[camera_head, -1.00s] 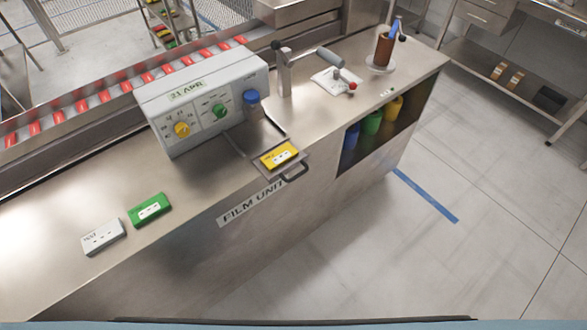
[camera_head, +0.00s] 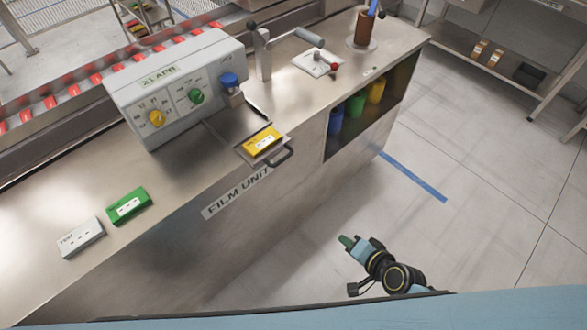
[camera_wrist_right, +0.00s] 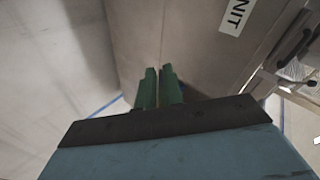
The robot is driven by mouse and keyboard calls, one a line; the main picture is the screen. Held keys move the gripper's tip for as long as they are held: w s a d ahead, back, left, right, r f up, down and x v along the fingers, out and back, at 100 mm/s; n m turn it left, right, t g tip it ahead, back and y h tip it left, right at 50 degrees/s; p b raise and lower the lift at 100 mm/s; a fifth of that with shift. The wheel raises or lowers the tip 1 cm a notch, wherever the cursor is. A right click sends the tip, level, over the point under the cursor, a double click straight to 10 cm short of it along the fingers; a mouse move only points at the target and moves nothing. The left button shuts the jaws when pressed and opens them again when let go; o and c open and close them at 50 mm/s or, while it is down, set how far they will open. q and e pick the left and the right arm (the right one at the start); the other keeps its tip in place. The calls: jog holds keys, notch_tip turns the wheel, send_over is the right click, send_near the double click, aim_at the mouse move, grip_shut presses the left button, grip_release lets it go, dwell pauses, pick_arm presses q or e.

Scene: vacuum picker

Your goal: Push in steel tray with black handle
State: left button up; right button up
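The steel tray (camera_head: 242,152) sticks out over the front edge of the counter in the head view. Its black handle (camera_head: 282,158) is on the outer end, and a yellow box (camera_head: 263,140) lies on the tray. The handle also shows at the right edge of the wrist view (camera_wrist_right: 293,50). My right gripper (camera_head: 346,241) is in front of the counter, right of and below the tray in the picture, apart from it. Its green fingers are close together with nothing between them in the wrist view (camera_wrist_right: 159,84). My left gripper is not in view.
A control box (camera_head: 172,85) with knobs stands behind the tray. A green box (camera_head: 128,205) and a white box (camera_head: 80,238) lie on the counter at left. Coloured containers (camera_head: 355,105) fill an open shelf at right. The floor (camera_head: 480,240) beside the counter is clear.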

jog(key=w+a+r+m+t+y, duration=0.1)
jog(key=r, duration=0.4)
jog(key=w+a+r+m+t+y, duration=0.1)
jog(key=w+a+r, duration=0.1)
jog(key=r, duration=0.4)
jog(key=w+a+r+m+t+y+b, duration=0.1)
jog(key=w+a+r+y, duration=0.1)
jog(key=r, duration=0.4)
jog(key=shift+a, duration=0.1)
grip_shut()
jog(key=x, duration=1.4)
jog(key=shift+r, duration=0.4)
